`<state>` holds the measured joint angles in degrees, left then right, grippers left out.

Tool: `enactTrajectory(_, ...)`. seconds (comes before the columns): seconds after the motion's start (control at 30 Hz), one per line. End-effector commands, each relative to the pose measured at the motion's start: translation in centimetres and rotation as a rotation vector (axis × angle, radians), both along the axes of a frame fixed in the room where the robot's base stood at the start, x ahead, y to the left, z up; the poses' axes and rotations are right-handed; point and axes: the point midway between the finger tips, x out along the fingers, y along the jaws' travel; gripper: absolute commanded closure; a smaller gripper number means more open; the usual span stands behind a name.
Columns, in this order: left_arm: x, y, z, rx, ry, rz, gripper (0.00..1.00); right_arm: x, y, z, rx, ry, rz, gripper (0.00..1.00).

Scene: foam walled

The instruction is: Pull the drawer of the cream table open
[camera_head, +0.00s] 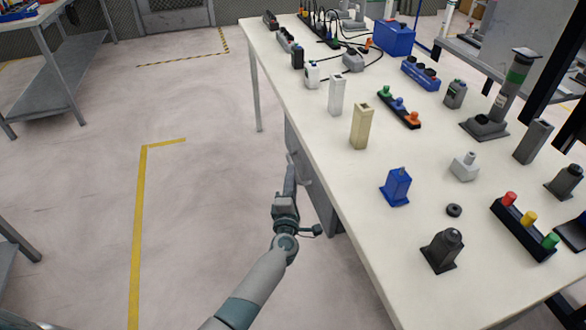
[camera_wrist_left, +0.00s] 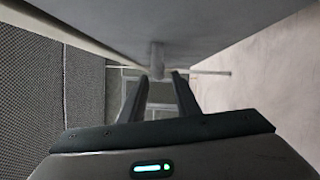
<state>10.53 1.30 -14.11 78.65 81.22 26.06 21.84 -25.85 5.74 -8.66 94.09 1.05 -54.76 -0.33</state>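The cream table (camera_head: 300,105) runs from the far left to the near right in the head view. Its grey drawer (camera_head: 318,195) is under the tabletop on the left side and looks shut. A small light handle (camera_head: 303,182) stands out from the drawer front. My left gripper (camera_head: 291,172) is beside the drawer front, close to the handle. In the left wrist view the gripper (camera_wrist_left: 157,77) has its two fingers apart. The handle's grey post (camera_wrist_left: 157,58) shows between and just beyond the fingertips, below the grey drawer face (camera_wrist_left: 190,25). I cannot tell whether they touch. My right gripper is out of view.
The tabletop holds a cream block (camera_head: 361,127), a blue block (camera_head: 397,187), a dark device (camera_head: 442,250) and several button boxes. The floor (camera_head: 210,150) left of the table is clear, with yellow tape lines. Another bench (camera_head: 65,70) stands at the upper left.

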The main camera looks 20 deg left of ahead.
Motion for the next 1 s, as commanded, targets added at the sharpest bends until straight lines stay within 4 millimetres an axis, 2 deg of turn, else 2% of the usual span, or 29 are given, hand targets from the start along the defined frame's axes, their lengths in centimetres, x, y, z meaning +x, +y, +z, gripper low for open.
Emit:
enactTrajectory(0.1, 1.9, 0.5, 0.1, 0.001, -0.001, 0.000, 0.71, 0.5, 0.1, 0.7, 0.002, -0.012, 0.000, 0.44)
enactTrajectory(0.3, 3.8, 0.8, 0.2, 0.001, 0.000, -0.001, 0.71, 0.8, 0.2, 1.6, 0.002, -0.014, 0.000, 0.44)
enactTrajectory(0.73, 4.5, 1.0, 0.3, 0.000, 0.000, 0.000, 0.71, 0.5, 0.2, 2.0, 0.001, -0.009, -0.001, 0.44)
enactTrajectory(0.77, 4.5, 1.0, 0.3, 0.000, 0.000, 0.000, 0.73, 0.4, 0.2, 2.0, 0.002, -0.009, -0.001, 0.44)
enactTrajectory(0.87, 4.5, 1.0, 0.3, 0.000, 0.000, 0.000, 0.97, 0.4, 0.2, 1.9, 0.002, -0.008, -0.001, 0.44)
enactTrajectory(0.9, 4.5, 1.0, 0.3, 0.000, 0.000, 0.000, 1.00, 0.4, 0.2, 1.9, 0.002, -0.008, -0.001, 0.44)
enactTrajectory(1.0, 4.5, 1.0, 0.3, 0.000, 0.001, 0.000, 1.00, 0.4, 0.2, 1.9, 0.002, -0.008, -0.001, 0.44)
